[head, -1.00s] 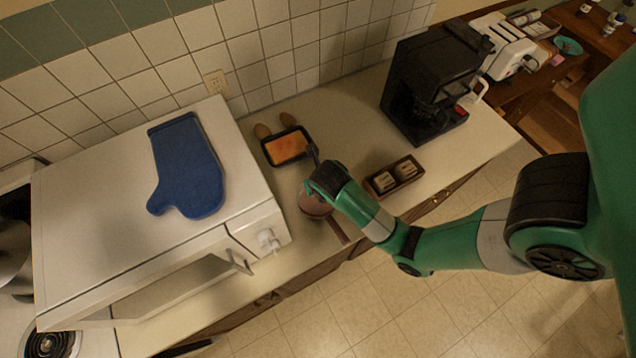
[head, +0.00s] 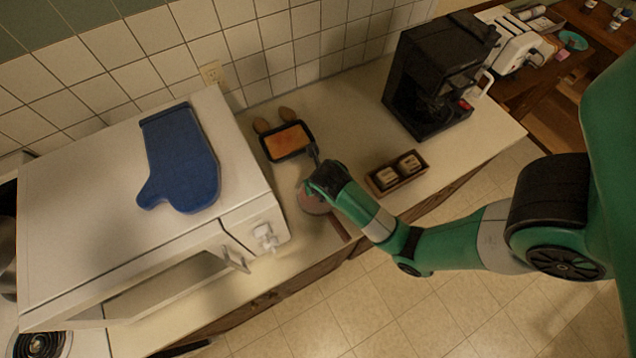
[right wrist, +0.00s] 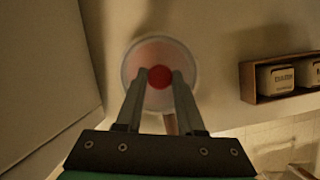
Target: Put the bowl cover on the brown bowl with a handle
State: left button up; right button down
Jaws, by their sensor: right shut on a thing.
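The brown bowl (head: 313,201) sits on the counter just right of the microwave, partly hidden by my right gripper. Its handle (head: 340,228) points toward the front edge, and a short piece of the handle (right wrist: 170,124) shows in the right wrist view. The bowl cover (right wrist: 134,66) is round and see-through with a pale rim and a red knob (right wrist: 159,77). My right gripper (right wrist: 158,82) is shut on the red knob. The cover appears roughly centred over the bowl; I cannot tell whether it touches the rim. My left gripper is not in view.
The white microwave (head: 100,215) with a blue oven mitt (head: 180,160) stands left. A dark tray of orange food (head: 287,141) lies behind the bowl. A brown box with two white items (head: 397,173) and a black coffee maker (head: 440,75) are to the right.

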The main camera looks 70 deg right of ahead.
jog(key=shift+f, duration=0.15)
jog(key=shift+c, duration=2.2)
grip_release()
jog(key=p+v, duration=0.2)
jog(key=v, duration=0.3)
jog(key=shift+r+p, duration=0.3)
jog(key=p+v, duration=0.6)
